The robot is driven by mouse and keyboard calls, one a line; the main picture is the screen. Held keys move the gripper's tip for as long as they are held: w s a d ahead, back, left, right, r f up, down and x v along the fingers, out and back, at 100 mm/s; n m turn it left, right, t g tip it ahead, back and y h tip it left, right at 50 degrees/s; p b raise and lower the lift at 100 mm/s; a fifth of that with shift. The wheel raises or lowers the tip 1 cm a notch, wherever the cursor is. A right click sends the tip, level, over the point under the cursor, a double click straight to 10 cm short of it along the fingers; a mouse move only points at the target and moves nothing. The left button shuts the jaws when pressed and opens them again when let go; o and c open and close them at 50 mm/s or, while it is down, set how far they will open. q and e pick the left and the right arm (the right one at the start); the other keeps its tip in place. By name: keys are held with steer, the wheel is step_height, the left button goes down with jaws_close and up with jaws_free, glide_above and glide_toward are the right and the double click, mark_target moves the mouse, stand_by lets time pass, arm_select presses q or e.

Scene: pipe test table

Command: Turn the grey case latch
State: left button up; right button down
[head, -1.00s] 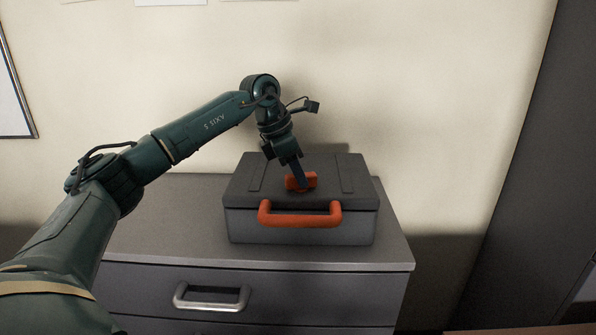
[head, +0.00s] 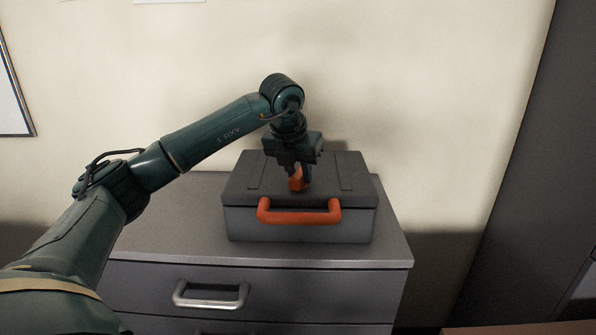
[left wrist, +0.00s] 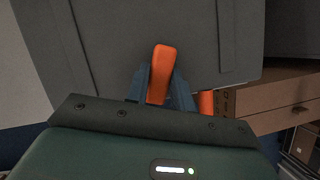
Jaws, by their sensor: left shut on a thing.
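The grey case (head: 300,226) sits closed on top of the drawer cabinet, with an orange-red carrying handle (head: 298,217) on its front. The orange latch (head: 296,181) is on the lid, and it also shows in the left wrist view (left wrist: 162,70). My left gripper (head: 299,177) points down from above the lid, its fingers on either side of the latch. In the left wrist view the two dark fingers (left wrist: 158,88) are shut on the latch, hiding its lower part. My right gripper is out of view.
The grey cabinet (head: 160,225) has a silver drawer handle (head: 211,296) on its front. Its top is clear to the left of the case. A pale wall is behind, and a dark tall unit (head: 530,180) stands at the right.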

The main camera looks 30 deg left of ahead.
arm_select(q)
steer(key=shift+w+d+n+g+y, duration=0.15)
steer(key=shift+n+y, duration=0.25)
steer(key=shift+n, duration=0.65)
steer(key=shift+s+n+g+y, duration=0.15)
steer(key=shift+n+y, duration=0.25)
steer(key=shift+n, duration=0.65)
steer(key=o, duration=1)
steer(key=shift+w, duration=0.1)
steer(key=v, duration=1.3)
steer(key=shift+r, duration=0.1)
